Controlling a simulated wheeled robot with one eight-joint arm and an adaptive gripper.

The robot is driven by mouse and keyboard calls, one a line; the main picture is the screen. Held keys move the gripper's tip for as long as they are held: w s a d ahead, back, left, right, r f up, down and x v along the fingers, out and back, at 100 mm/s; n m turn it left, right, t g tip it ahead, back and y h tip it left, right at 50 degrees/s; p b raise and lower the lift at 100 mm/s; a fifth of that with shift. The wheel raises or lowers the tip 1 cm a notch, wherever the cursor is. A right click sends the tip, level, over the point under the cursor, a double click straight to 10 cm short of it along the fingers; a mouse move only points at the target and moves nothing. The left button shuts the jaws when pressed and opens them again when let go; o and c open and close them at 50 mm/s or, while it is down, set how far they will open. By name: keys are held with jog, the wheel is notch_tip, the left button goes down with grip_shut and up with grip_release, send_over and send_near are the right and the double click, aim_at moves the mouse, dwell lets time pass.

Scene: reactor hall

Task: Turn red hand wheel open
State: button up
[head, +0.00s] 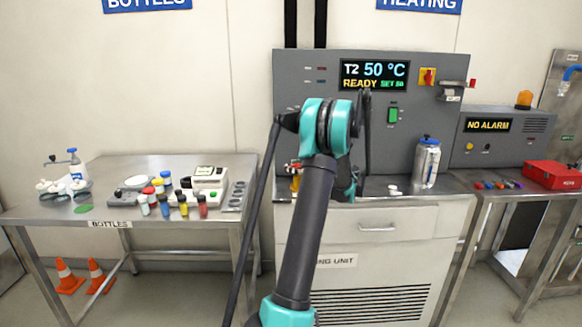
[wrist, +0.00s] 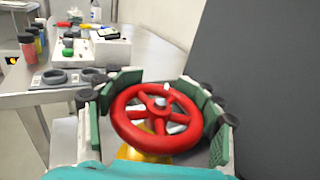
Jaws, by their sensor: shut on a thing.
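The red hand wheel (wrist: 159,117) fills the middle of the wrist view, mounted on a brass-coloured body (wrist: 146,154). My gripper (wrist: 156,97) has its green-padded fingers on the left and right of the wheel's rim and is shut on it. In the head view my arm hides the wheel and most of the gripper. A small bit of red and brass (head: 295,176) shows left of my arm, at the front of the heating unit (head: 372,226).
The bottles table (head: 110,213) on the left holds several coloured-cap bottles (head: 182,206) and a white device (head: 208,180). A metal flask (head: 426,163) stands right of my arm. The display (head: 374,75) reads T2 50 °C, READY. Orange cones (head: 68,278) stand under the table.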

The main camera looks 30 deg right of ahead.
jog(key=o, duration=1.3)
jog(key=shift+s+d, duration=0.1)
jog(key=v, duration=0.7)
jog(key=shift+s, duration=0.15)
